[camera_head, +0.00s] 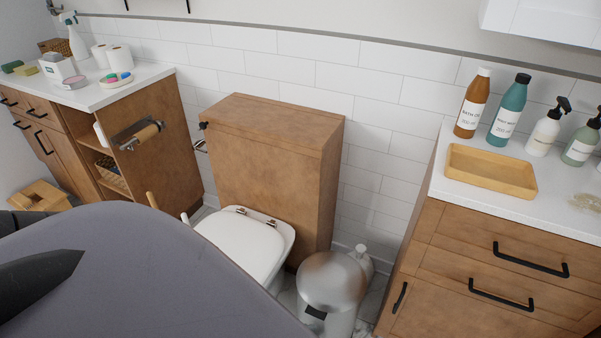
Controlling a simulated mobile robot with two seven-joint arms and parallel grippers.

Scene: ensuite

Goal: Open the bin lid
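A metal bin (329,299) stands on the floor between the toilet (245,243) and the right-hand cabinet. Its domed, brushed-silver lid (333,278) looks shut. A small dark part (316,312) is on the front near the rim. The lower bin is cut off by the picture edge and my own grey body. A dark pointed part at the far left seems to be mine, possibly a piece of my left gripper, but its opening does not show. It is well away from the bin. My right gripper is not in view.
A white bottle-like object (362,259) stands behind the bin. The right cabinet (487,275) has black handles and holds a wooden tray (490,171) and several bottles. A toilet paper holder (138,133) juts from the left cabinet. Little floor is free around the bin.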

